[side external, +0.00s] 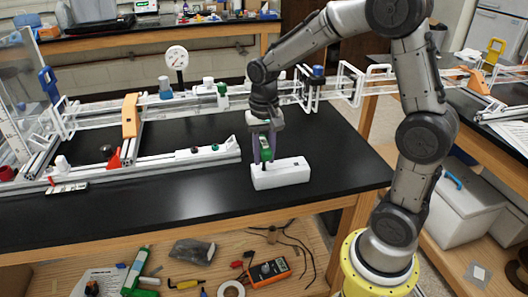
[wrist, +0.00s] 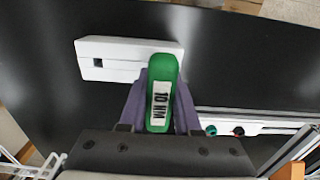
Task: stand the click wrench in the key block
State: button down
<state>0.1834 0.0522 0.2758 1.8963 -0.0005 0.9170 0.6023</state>
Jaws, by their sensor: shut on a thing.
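My gripper (side external: 262,155) has purple fingers and is shut on the green click wrench (side external: 265,149). In the wrist view the wrench (wrist: 161,95) stands between the fingers, with a white label reading "10 NM". The white key block (side external: 284,175) lies on the black table top. In the wrist view the key block (wrist: 115,60) is ahead of the fingers, with a small dark square opening near its left end. The wrench's green end overlaps the block's right end there. The wrench's lower end is hidden, so I cannot tell whether it touches the block.
A white rail with knobs (side external: 190,155) lies left of the block. An orange bracket (side external: 130,115) and a round dial gauge (side external: 177,58) stand farther left and back on the extrusion frame. Black table around the block's front and right is clear.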

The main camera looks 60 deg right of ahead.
jog(key=c, duration=0.5)
grip_release()
jog(key=s+a+r+t, duration=0.1)
jog(key=s+r, duration=0.1)
jog(key=r, duration=0.7)
jog(key=s+a+r, duration=0.1)
jog(key=s+r, duration=0.1)
jog(key=r, duration=0.6)
jog(key=s+a+f+n+t, duration=0.1)
jog(key=s+f+n, duration=0.1)
jog(key=s+n, duration=0.1)
jog(key=s+a+f+n+t, duration=0.2)
jog(key=s+f+n, duration=0.1)
jog(key=s, duration=0.3)
jog(key=s+a+f+n+t, duration=0.1)
jog(key=s+f+n, duration=0.1)
jog(key=s+n, duration=0.1)
jog(key=shift+s+a+f+t, duration=0.1)
jog(key=shift+s+t, duration=0.05)
jog(key=shift+s, duration=0.25)
jog(key=shift+s+a+f+t, duration=0.1)
jog(key=shift+s+t, duration=0.05)
jog(key=shift+s, duration=0.2)
